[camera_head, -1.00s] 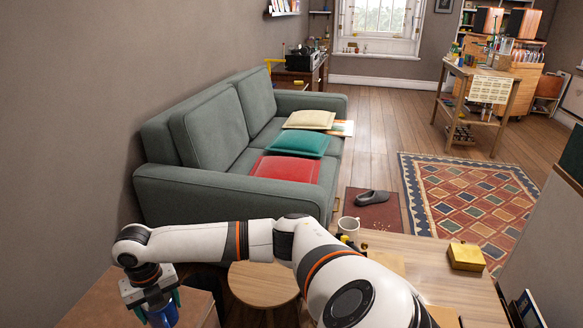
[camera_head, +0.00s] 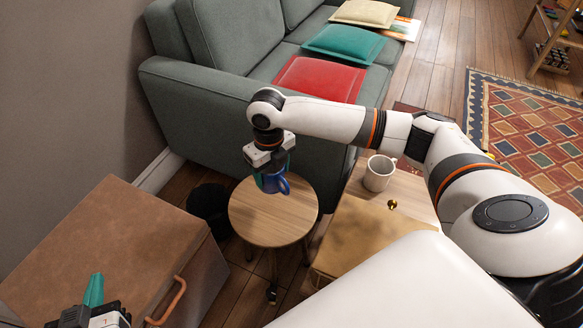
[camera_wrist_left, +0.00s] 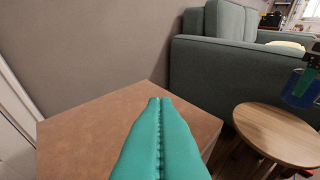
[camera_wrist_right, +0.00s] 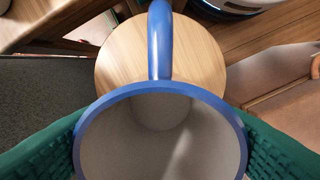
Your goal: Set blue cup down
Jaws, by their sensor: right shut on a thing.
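The blue cup (camera_head: 277,184) is upright in my right gripper (camera_head: 271,177), whose teal fingers press its two sides. In the head view it appears over the round wooden stool (camera_head: 262,222); I cannot tell the exact gap beneath it. The right wrist view looks into the empty cup (camera_wrist_right: 160,45), with the stool top (camera_wrist_right: 122,62) behind its handle. The cup (camera_wrist_left: 300,88) also shows at the right edge of the left wrist view. My left gripper (camera_head: 94,288) is shut and empty over the brown box; its teal fingers (camera_wrist_left: 160,110) touch each other.
The brown box (camera_head: 110,230) with a handle stands left of the stool. A wooden table (camera_head: 352,205) with a white mug (camera_head: 379,174) is close on the right. The grey sofa (camera_head: 200,95) is behind, and a dark round object (camera_head: 207,203) stands left of the stool.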

